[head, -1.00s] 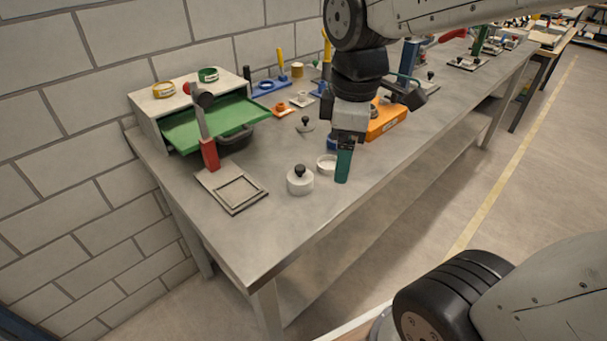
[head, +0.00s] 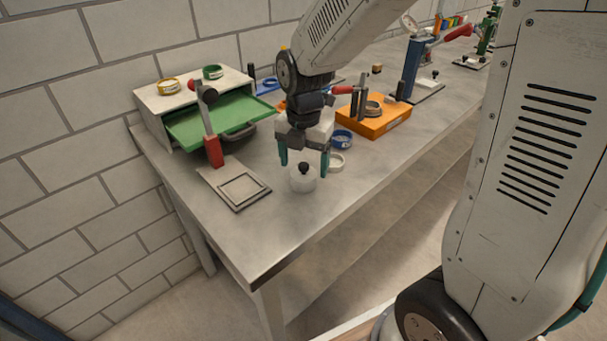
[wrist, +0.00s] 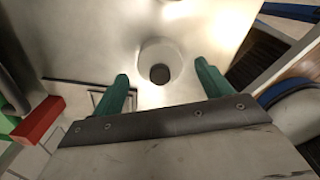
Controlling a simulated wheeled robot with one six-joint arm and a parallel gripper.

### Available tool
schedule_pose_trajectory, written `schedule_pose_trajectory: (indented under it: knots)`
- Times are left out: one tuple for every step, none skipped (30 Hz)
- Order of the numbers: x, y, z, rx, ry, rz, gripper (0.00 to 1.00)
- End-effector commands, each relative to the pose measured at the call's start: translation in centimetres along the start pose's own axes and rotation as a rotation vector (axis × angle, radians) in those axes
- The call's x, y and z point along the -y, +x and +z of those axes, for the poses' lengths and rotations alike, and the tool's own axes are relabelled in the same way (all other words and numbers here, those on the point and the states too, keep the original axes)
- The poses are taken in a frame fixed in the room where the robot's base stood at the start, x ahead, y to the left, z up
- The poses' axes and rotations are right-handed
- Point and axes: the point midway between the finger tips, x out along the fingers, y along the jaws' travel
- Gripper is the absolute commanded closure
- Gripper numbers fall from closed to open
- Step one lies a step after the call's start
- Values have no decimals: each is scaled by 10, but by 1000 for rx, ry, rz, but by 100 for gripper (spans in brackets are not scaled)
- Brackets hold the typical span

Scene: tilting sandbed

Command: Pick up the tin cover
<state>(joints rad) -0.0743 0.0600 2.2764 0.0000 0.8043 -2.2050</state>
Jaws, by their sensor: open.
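The tin cover (head: 303,183) is a pale, round, short cylinder with a black knob on top. It stands upright on the grey workbench near its front edge. My gripper (head: 304,162) is open above it, pointing down, with one green finger on each side of the knob in the head view. In the wrist view the cover (wrist: 160,50) and its dark knob lie between and beyond the open fingertips (wrist: 161,70). Nothing is held. I cannot tell whether a finger touches the cover.
A flat framed plate (head: 240,190) with a red-handled lever (head: 213,150) is to the left. The green drawer (head: 205,128) stands open. The bench front (head: 275,235) is bare.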

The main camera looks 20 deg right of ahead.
Motion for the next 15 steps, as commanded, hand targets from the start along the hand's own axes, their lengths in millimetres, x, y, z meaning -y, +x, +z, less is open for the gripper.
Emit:
schedule_pose_trajectory:
  knots:
    - [0, 10, 0, -4, 0, -5, 23]
    - [0, 14, 0, -3, 0, -4, 23]
    - [0, 19, 0, -3, 1, -4, 23]
    - [0, 22, 0, -2, 1, -3, 23]
    - [0, 25, 0, -2, 1, -2, 23]
    - [0, 28, 0, -1, 1, -2, 23]
    - [0, 29, 0, -1, 1, -2, 23]
    - [0, 30, 0, -1, 1, -1, 23]
    - [0, 30, 0, 0, 1, -1, 23]
    - [0, 30, 0, 0, 1, 0, 23]
    - [0, 30, 0, 0, 1, 0, 23]
    - [0, 30, 0, 0, 1, 0, 23]
    - [0, 30, 0, 0, 1, 0, 23]
    - [0, 30, 0, 0, 1, 0, 23]
    - [0, 30, 0, 0, 1, 0, 34]
